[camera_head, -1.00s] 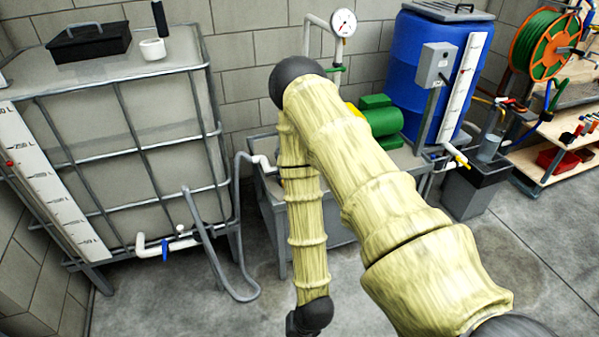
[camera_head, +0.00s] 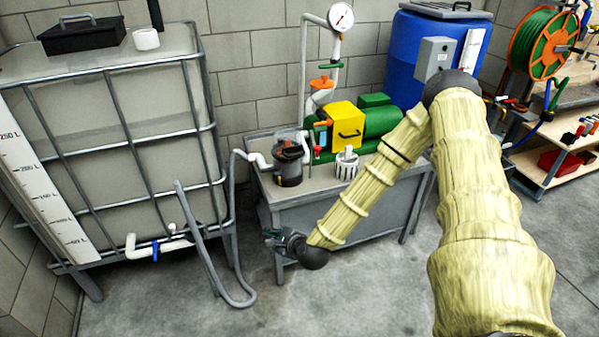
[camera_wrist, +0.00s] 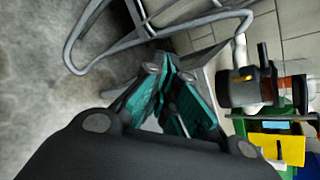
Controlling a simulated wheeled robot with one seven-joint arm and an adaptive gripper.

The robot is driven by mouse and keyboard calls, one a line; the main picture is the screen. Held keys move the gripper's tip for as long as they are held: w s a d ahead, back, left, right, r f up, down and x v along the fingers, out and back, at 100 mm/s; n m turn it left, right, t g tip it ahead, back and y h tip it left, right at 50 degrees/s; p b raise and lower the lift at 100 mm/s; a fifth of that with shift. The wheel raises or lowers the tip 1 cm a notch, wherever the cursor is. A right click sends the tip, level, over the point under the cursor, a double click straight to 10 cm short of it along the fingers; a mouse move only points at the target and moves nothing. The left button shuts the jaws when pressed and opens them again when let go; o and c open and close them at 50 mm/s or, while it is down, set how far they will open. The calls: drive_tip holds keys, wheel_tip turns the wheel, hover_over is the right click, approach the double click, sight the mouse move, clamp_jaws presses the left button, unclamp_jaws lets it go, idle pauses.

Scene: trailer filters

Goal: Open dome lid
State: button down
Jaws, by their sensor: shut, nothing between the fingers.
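My gripper (camera_head: 271,234) is below and slightly left of the canister, in front of the bench's left end, apart from the lid. Its teal fingers (camera_wrist: 174,72) are shut and hold nothing.
The grey bench (camera_head: 340,200) also carries a yellow box (camera_head: 347,128), a green pump (camera_head: 380,120) and a white ribbed part (camera_head: 346,165). A grey hose (camera_head: 215,270) loops close left of my gripper, beside the caged tank (camera_head: 110,140). Open floor lies in front.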

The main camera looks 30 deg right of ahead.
sight(289, 145)
drive_tip(key=w+d+r+m+t+h+b, duration=0.2)
drive_tip(key=w+d+r+m+h, duration=0.15)
drive_tip(key=d+m, duration=0.4)
drive_tip(key=w+d+r+m+t+h+b, duration=0.1)
drive_tip(key=w+d+r+m+t+h, duration=0.25)
drive_tip(key=d, duration=0.65)
drive_tip(key=w, duration=0.3)
drive_tip(key=w+d+g+y, duration=0.1)
drive_tip(key=w, duration=0.1)
drive_tip(key=w+d+y, duration=0.1)
drive_tip(key=w, duration=0.2)
drive_tip(key=shift+w+d+f+m+g, duration=0.1)
drive_tip(key=shift+w+f+m+g, duration=0.2)
drive_tip(key=shift+w+m, duration=0.1)
drive_tip(key=shift+s+r+p, duration=0.15)
drive_tip(key=shift+s+r, duration=0.1)
drive_tip(key=shift+r, duration=0.75)
drive_tip(key=shift+s+r+p, duration=0.15)
drive_tip(key=shift+s+r, duration=0.1)
drive_tip(key=shift+r, duration=0.75)
drive_tip(key=shift+w+r, duration=0.1)
drive_tip(key=shift+r, duration=1.1)
drive_tip(key=shift+b, duration=0.3)
